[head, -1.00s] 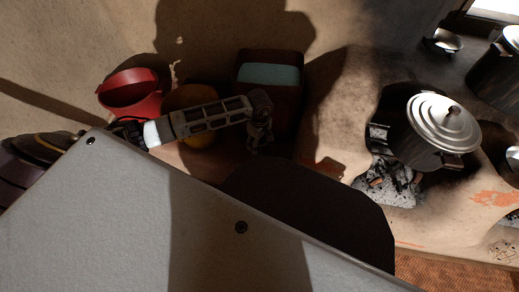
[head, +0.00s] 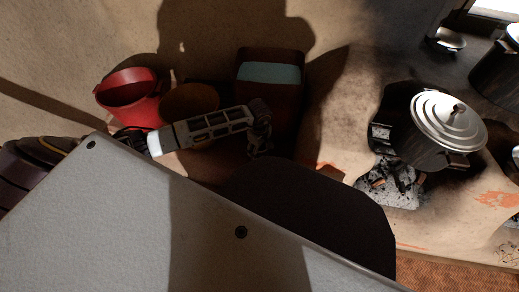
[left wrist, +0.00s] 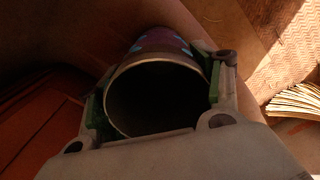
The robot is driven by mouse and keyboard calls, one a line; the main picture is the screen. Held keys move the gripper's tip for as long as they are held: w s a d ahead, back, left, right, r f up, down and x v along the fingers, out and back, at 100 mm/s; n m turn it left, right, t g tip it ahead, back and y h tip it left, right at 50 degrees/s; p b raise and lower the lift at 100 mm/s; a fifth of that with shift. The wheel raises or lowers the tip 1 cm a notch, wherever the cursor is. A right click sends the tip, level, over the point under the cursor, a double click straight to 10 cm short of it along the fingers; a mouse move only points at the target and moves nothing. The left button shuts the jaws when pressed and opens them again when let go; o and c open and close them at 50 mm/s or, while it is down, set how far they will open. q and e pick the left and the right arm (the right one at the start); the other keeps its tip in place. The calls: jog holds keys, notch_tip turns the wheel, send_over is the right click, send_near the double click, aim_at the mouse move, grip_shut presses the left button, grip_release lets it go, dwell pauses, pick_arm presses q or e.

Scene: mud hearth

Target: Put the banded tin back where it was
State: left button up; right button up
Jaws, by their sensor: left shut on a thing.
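My left gripper (head: 259,140) reaches in from the left in the head view, in shadow below a dark box. In the left wrist view, the left gripper (left wrist: 160,105) is shut on a tin (left wrist: 160,43) with a round open mouth facing the camera. The tin's side is purple with light blue patches, and its inside is dark. Green finger pads press on both sides of it. I cannot make out the tin in the head view. My right gripper is not in view.
A red bucket (head: 126,88), a brown-orange round vessel (head: 188,100) and a dark box with a teal top (head: 269,73) stand by the wall. A lidded pot (head: 447,121) sits on the hearth at right. A paper stack (left wrist: 297,100) shows in the wrist view.

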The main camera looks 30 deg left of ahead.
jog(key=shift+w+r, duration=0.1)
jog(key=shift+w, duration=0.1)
pick_arm(q)
jog(key=o, duration=1.1)
jog(key=shift+f, duration=0.1)
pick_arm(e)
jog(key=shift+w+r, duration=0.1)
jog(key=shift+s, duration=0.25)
pick_arm(q)
notch_tip(320, 180, up, 12)
jog(key=p, duration=0.4)
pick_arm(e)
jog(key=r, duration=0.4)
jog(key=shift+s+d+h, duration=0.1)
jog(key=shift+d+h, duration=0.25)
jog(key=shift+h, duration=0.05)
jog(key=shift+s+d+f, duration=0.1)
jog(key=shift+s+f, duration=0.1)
